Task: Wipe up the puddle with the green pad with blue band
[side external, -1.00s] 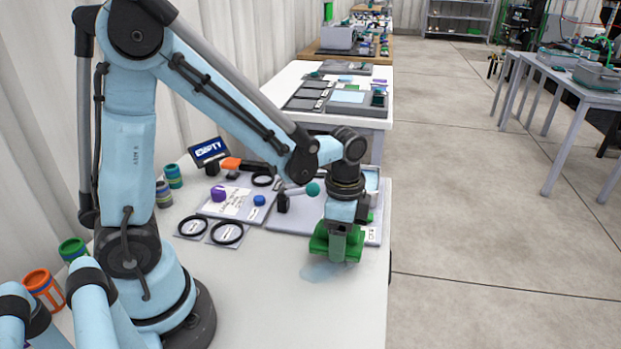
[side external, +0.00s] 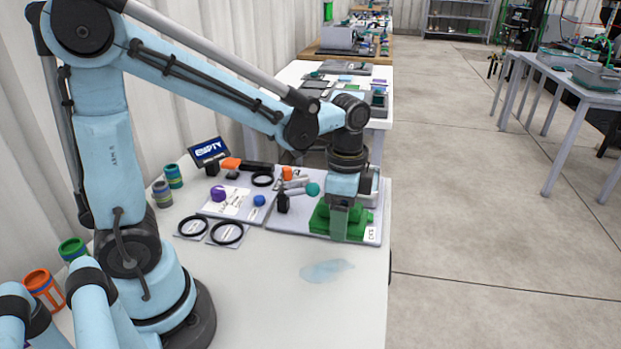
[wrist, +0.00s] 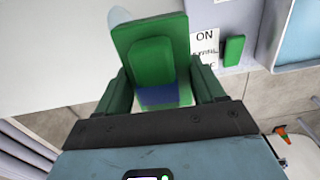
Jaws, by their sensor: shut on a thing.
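The puddle (side external: 327,270) is a pale blue, thin patch on the white table, in front of the grey board. My gripper (side external: 340,222) is shut on the green pad (wrist: 150,40), whose blue band (wrist: 158,96) shows between the fingers in the wrist view. In the side view the green pad (side external: 322,218) is beyond the puddle, in front of or over the grey board's right part; its exact height is hard to tell. A bit of the puddle (wrist: 119,15) shows past the pad in the wrist view.
The grey board (side external: 290,226) holds a dark upright piece (side external: 283,200) and a teal ball (side external: 313,189). Black rings (side external: 227,233) lie to its left. A small green block (wrist: 234,50) lies beside a label.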

